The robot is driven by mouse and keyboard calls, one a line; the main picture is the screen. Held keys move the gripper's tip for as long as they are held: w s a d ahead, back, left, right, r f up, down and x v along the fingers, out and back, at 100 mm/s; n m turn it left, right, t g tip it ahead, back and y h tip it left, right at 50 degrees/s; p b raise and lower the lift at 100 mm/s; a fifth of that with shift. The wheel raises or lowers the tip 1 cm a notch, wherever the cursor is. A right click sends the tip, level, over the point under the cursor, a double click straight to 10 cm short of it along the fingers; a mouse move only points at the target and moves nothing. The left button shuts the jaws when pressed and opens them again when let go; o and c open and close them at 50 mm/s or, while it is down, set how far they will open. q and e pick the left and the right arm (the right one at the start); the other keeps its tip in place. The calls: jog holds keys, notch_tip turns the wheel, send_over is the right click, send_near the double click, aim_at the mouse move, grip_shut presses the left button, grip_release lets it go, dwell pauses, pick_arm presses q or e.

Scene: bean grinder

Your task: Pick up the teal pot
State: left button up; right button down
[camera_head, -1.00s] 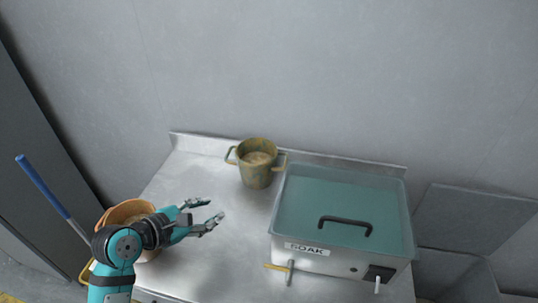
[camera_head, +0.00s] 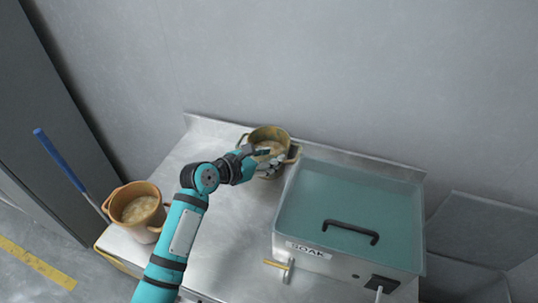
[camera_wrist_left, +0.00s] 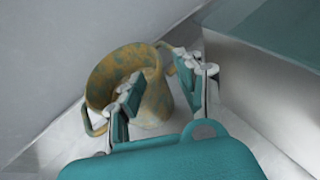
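The pot (camera_head: 268,134), brown-gold with teal patches, stands upright at the back of the metal table, left of the soak tank. It has a handle on each side and pale contents. My left gripper (camera_head: 270,158) is at its front and right side and hides part of it. In the left wrist view the pot (camera_wrist_left: 108,72) shows beyond the gripper (camera_wrist_left: 160,70). The fingers are spread, with part of the pot's wall and its right handle between them in the picture. I cannot tell if they touch it. My right gripper is not in view.
An orange-brown pot (camera_head: 140,211) with pale contents stands at the table's left edge, beside a blue-handled rod (camera_head: 60,155). The soak tank (camera_head: 312,258) with a teal lid and black handle is close to the right. The wall is behind the table (camera_head: 238,240).

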aim_at(283, 151)
pick_arm(q)
jog(key=x, duration=0.5)
jog(key=shift+w+d+f, duration=0.1)
jog(key=shift+w+d, duration=0.05)
jog(key=shift+d, duration=0.05)
jog(key=shift+w+d, duration=0.1)
jog(key=shift+d, duration=0.05)
grip_shut()
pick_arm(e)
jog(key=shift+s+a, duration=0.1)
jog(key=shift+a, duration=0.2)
